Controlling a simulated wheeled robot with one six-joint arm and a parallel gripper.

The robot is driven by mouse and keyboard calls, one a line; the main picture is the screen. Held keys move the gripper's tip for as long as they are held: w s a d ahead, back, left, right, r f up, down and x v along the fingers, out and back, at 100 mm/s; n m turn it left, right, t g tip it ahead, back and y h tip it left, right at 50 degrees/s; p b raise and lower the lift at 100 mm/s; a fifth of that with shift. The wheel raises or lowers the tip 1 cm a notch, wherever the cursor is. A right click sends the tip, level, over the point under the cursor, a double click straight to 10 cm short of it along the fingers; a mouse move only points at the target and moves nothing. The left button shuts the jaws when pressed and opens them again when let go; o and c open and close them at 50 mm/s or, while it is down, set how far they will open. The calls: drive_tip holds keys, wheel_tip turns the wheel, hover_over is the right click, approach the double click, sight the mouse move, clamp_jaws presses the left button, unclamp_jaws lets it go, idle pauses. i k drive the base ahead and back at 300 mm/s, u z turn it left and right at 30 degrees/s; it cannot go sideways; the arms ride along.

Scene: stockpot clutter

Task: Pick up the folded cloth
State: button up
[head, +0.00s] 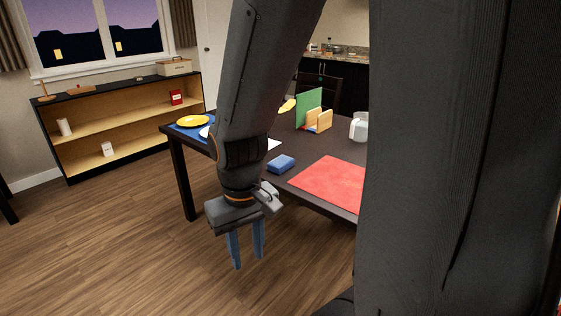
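A small blue folded cloth (281,164) lies on the dark table (322,197) near its front edge, just left of a red mat (331,182). My gripper (248,256) hangs in front of the table, with its blue fingers pointing down over the floor. Its fingers are apart with nothing between them. It is below and to the left of the cloth in the picture, not touching it. My arm hides part of the table's left side.
On the table are a yellow plate (193,121) on a blue mat, a wooden holder with a green board (309,108), and a pale jug (358,127). A low shelf (120,112) stands under the window. Floor at left is clear.

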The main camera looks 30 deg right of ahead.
sight(279, 165)
drive_tip(key=i, duration=1.85)
drive_tip(key=z, duration=0.8)
